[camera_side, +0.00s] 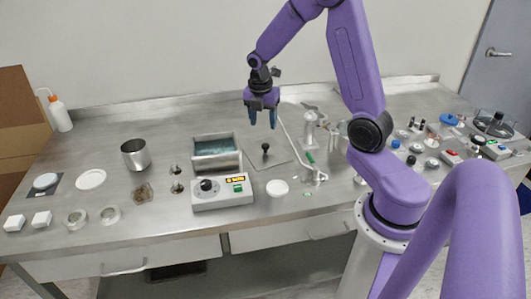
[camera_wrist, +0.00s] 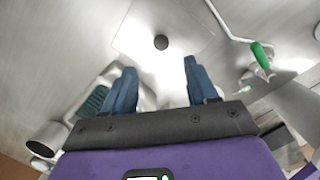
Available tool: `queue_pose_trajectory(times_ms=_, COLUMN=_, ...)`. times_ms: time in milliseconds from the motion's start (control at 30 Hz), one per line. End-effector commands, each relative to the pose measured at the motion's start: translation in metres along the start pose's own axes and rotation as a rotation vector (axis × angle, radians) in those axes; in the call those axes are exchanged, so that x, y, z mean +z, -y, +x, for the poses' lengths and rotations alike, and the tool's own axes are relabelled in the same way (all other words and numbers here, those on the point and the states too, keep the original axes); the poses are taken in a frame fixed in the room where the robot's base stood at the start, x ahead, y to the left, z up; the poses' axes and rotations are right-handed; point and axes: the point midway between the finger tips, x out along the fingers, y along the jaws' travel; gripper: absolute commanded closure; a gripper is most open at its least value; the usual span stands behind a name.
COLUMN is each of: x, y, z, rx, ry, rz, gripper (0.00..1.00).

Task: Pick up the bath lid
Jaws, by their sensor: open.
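The bath lid (camera_side: 278,157) is a flat, square metal plate with a black knob (camera_side: 265,147) standing up at its middle. It lies on the steel bench just right of the water bath (camera_side: 200,162). In the wrist view the lid (camera_wrist: 190,34) is at the top middle, with its knob (camera_wrist: 161,42) seen from above. My gripper (camera_side: 262,120) is open and empty, pointing down above the lid and apart from it. In the wrist view the knob appears beyond and roughly between the blue fingers (camera_wrist: 160,70).
The bath's control box (camera_side: 222,191) stands in front of the bath. A stand with a green-handled part (camera_side: 310,158) is close to the lid's right. A white bowl (camera_side: 277,187) sits in front of the lid. A metal beaker (camera_side: 136,155) is at the left.

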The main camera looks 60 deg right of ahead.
Motion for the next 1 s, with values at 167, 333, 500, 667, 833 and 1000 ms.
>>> queue_pose_trajectory(times_ms=167, x=0.0, y=0.001, z=0.031, rx=-0.003, ry=-0.001, rz=0.0, gripper=0.42)
queue_pose_trajectory(times_ms=333, x=0.0, y=0.0, z=0.045, rx=-0.001, ry=0.0, rz=0.001, gripper=0.42)
queue_pose_trajectory(times_ms=500, x=0.0, y=0.001, z=0.055, rx=-0.003, ry=-0.001, rz=0.001, gripper=0.42)
queue_pose_trajectory(times_ms=667, x=-0.001, y=0.003, z=0.077, rx=-0.004, ry=-0.002, rz=0.0, gripper=0.42)
queue_pose_trajectory(times_ms=833, x=-0.001, y=0.002, z=0.094, rx=-0.001, ry=0.001, rz=0.0, gripper=0.42)
queue_pose_trajectory(times_ms=1000, x=-0.001, y=0.001, z=0.099, rx=0.002, ry=0.002, rz=0.001, gripper=0.42)
